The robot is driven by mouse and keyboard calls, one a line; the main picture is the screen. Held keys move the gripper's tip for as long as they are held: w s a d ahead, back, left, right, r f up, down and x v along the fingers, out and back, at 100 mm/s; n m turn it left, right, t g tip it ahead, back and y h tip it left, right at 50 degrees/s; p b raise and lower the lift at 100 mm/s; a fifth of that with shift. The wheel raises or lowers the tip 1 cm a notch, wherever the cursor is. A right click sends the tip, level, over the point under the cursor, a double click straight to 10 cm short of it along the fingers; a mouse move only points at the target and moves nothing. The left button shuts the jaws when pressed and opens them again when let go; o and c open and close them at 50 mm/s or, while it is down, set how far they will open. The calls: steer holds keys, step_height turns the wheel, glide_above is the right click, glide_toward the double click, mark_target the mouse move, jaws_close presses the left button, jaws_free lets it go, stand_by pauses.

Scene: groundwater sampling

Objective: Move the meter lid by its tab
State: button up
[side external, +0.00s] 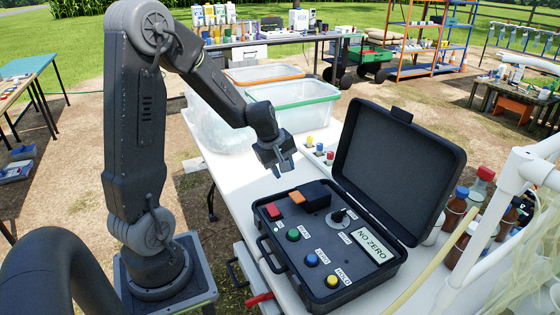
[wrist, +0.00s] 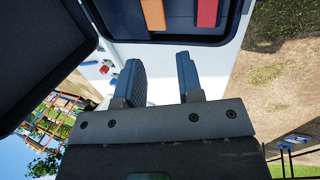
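The meter is a black case (side external: 262,250) with its lid (side external: 398,165) standing open, tilted back. A small dark tab (side external: 402,115) sticks up from the lid's top edge. The panel has red, green, blue and yellow buttons, a knob (side external: 340,215) and a "NO ZERO" display (side external: 372,246). My gripper (side external: 281,172) is in the air, left of the lid and behind the case's back left corner, touching neither. In the wrist view my gripper (wrist: 158,62) has its fingers apart with nothing between them. The lid (wrist: 40,55) fills the upper left there; the tab cannot be made out.
The case stands on a white table (side external: 232,170). Clear bins with orange and green rims (side external: 305,95) stand at the back. Small colored-capped items (side external: 318,150) sit behind the case. Brown bottles (side external: 455,210) and white pipes (side external: 520,180) crowd the right side, close to the lid.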

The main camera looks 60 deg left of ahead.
steer(key=shift+v, duration=1.1)
steer(key=s+d+r+m+t, duration=0.1)
steer(key=s+d+r+m, duration=0.2)
steer(key=d+r+m, duration=0.3)
steer(key=s+d+r+m, duration=0.2)
steer(key=d+r+m, duration=0.15)
steer(key=d, duration=0.35)
steer(key=s+d+r+m, duration=0.2)
steer(key=s+d+m, duration=0.4)
steer(key=s+m, duration=0.2)
steer(key=shift+s+d+r+t, duration=0.2)
steer(key=shift+s+r+t, duration=0.2)
steer(key=shift+s, duration=0.15)
steer(key=shift+m, duration=0.25)
